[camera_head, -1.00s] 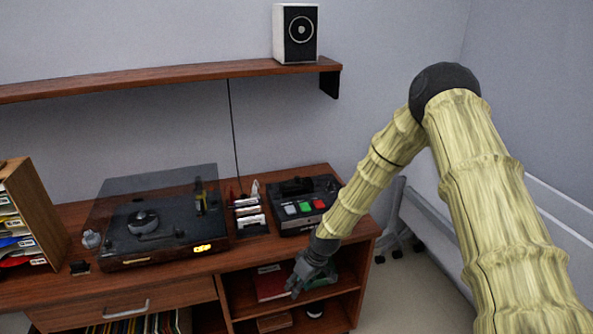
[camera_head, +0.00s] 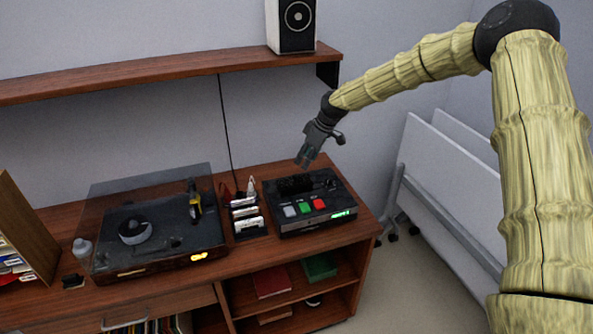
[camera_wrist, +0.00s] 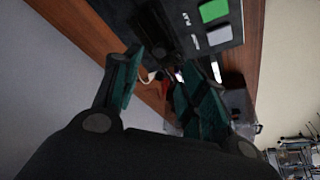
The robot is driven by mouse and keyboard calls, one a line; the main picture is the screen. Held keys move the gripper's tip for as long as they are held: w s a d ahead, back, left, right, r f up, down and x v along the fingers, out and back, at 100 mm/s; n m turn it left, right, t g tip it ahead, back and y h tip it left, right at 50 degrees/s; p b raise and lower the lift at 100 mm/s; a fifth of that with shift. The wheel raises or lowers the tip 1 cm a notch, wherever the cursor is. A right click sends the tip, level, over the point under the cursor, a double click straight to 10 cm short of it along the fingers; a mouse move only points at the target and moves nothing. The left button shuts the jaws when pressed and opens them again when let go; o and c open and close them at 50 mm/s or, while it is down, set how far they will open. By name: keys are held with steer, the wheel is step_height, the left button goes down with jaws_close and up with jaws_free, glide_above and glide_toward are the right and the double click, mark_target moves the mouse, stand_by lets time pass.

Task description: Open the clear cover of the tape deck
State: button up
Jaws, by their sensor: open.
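The black tape deck (camera_head: 340,203) stands at the right end of the wooden cabinet top, with grey, green and red buttons and a lit green display on its front. A dark raised part (camera_head: 295,184) sits on the rear of its top; I cannot make out a clear cover apart from it. My gripper (camera_head: 303,160) is open and empty, above the deck's rear part and apart from it, pointing down. In the wrist view the deck (camera_wrist: 234,14) shows at the top, with its green and grey buttons, beyond my spread fingers (camera_wrist: 160,72).
Left of the deck stands a small cassette rack (camera_head: 247,215), then a turntable (camera_head: 160,245) under a tinted lid. A wall shelf (camera_head: 180,72) with a speaker (camera_head: 291,22) is above and behind. White panels (camera_head: 440,180) lean at the right.

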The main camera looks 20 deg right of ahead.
mark_target(296, 175)
steer(key=x, duration=0.2)
steer(key=p+x, duration=0.1)
steer(key=x, duration=0.1)
steer(key=p+x, duration=0.1)
steer(key=x, duration=0.1)
steer(key=shift+w+d, duration=0.1)
steer(key=shift+w, duration=0.25)
steer(key=shift+f, duration=0.35)
steer(key=shift+s+a+f+p, duration=0.2)
steer(key=shift+s+a+p, duration=0.05)
steer(key=shift+a+p, duration=0.1)
steer(key=shift+x, duration=0.95)
steer(key=shift+d+r, duration=0.2)
steer(key=shift+r, duration=0.05)
steer(key=shift+w+f, duration=0.1)
jaws_close()
